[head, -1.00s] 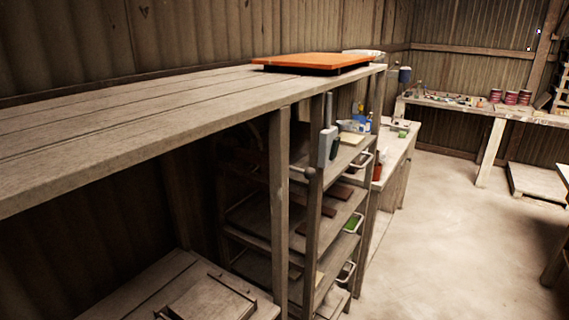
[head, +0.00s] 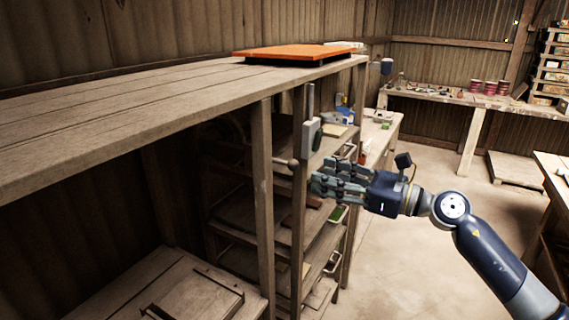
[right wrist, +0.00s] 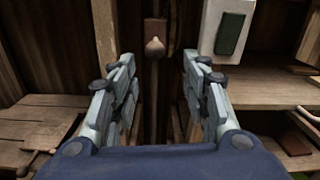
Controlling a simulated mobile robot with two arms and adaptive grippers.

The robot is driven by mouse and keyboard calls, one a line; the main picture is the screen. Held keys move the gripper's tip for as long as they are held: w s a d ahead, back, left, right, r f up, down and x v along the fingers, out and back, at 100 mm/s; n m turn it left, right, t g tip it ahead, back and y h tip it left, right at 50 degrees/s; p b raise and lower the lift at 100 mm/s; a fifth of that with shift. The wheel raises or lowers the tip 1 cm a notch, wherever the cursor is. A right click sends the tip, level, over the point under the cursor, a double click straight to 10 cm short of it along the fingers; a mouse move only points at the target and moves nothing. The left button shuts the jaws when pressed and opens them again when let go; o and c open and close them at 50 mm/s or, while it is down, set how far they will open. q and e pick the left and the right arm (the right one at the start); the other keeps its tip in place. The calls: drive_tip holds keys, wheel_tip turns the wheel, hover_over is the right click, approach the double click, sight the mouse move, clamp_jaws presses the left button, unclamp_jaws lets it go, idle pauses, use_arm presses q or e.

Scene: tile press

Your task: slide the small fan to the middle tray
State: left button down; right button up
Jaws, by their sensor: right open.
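I cannot make out a small fan in either view. A rack of shelves under the bench top holds trays with pale handles at its right side. The middle one, a tray with something green (head: 338,213), is partly hidden by my right gripper. My right gripper (head: 318,187) is open and empty in front of the rack's front post. In the right wrist view, a wooden knob (right wrist: 155,47) on an upright shows ahead between the open fingers, apart from them. The knob also shows in the head view (head: 292,162). My left gripper is out of view.
A grey box with a lever (head: 311,137) is on the post above my right gripper; its dark green panel faces the right wrist camera (right wrist: 231,33). An orange board (head: 293,52) lies on the bench top (head: 150,105).

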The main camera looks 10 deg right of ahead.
sight(287, 162)
drive_tip(key=shift+n, duration=0.6)
drive_tip(key=p+x, duration=0.1)
drive_tip(key=x, duration=0.2)
drive_tip(key=p+x, duration=0.2)
drive_tip(key=x, duration=0.1)
drive_tip(key=r+p+x, duration=0.1)
drive_tip(key=p+x, duration=0.1)
drive_tip(key=x, duration=0.2)
drive_tip(key=shift+s+a, duration=0.25)
drive_tip(key=shift+a, duration=0.05)
drive_tip(key=shift+w+a+f, duration=0.15)
drive_tip(key=shift+w+a, duration=0.1)
drive_tip(key=shift+c, duration=0.3)
clamp_jaws()
